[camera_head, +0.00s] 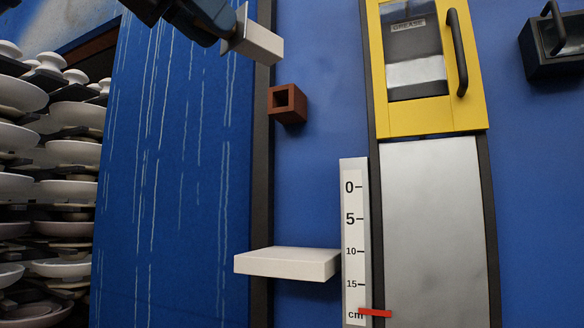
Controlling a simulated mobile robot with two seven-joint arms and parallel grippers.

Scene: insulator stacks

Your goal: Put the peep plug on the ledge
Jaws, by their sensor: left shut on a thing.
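My left gripper (222,24) comes in from the top left, dark and partly cut off by the top edge. It is shut on a pale block with a flat flange, which looks like the peep plug (260,45). The plug is held tilted, above a brown square tube (287,104) with an open hole that juts from the blue wall. The white ledge (287,262) juts from the wall lower down, well below the plug. Its top is bare. My right gripper is out of view.
A scale strip (354,230) with a red marker (375,313) stands right of the ledge. A yellow grease cabinet (430,118) with a black handle is at upper right. A black handled box (554,45) is far right. Stacked white insulators (62,151) fill the left.

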